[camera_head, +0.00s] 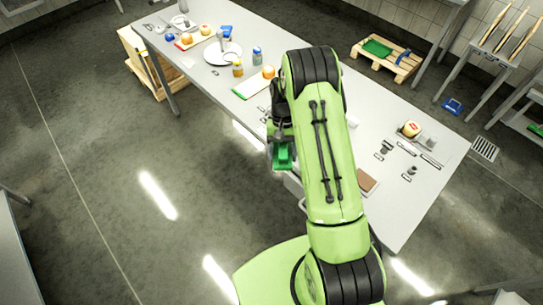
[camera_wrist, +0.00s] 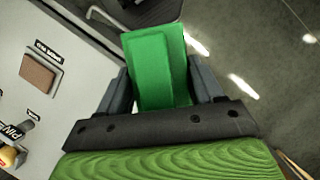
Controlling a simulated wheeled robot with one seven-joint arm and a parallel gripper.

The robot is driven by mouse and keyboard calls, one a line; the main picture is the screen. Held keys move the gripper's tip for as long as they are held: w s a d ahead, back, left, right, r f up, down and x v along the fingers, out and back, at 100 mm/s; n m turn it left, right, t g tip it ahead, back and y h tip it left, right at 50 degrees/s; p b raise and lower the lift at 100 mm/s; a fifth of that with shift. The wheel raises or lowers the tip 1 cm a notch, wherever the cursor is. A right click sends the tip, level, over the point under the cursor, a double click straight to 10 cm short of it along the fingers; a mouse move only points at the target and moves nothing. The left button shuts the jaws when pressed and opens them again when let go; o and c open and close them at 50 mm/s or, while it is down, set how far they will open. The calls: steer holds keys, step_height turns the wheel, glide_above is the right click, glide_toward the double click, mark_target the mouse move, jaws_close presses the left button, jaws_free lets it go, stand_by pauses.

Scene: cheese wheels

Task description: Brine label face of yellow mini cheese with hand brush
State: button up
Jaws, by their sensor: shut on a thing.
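My gripper (camera_head: 283,146) is shut on a green block-shaped tool, which looks like the hand brush (camera_head: 283,157). It hangs over the floor just off the long table's near edge. In the wrist view the green brush (camera_wrist: 158,70) sits between both fingers of my gripper (camera_wrist: 163,85); no bristles can be made out. A yellow cheese (camera_head: 411,129) with a red and white mark stands on the table's right part, well apart from the brush. A yellow and red piece, probably this cheese (camera_wrist: 8,157), shows at the wrist view's lower left edge.
The long table (camera_head: 400,220) carries orange cheeses (camera_head: 187,39), a white plate (camera_head: 222,53), small jars (camera_head: 257,54) and a brown pad (camera_head: 367,182). The brown pad (camera_wrist: 40,72) also shows in the wrist view. My arm hides the table's middle. A pallet (camera_head: 388,59) lies behind.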

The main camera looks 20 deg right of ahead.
steer(key=d+f+m+t+y+b, duration=0.1)
steer(key=d+m+y+b, duration=0.15)
steer(key=d+m, duration=0.35)
steer(key=m+t+b, duration=0.5)
steer(key=m+b, duration=0.4)
steer(key=m, duration=0.4)
glide_above(361, 180)
step_height(361, 180, down, 6)
steer(key=b, duration=0.7)
steer(key=shift+d+r+b, duration=0.1)
steer(key=shift+d+b, duration=0.05)
steer(key=shift+b, duration=0.15)
steer(key=shift+f, duration=0.4)
steer(key=shift+f+p, duration=0.15)
steer(key=shift+p, duration=0.15)
stand_by(0.4)
step_height(361, 180, up, 7)
steer(key=p, duration=0.8)
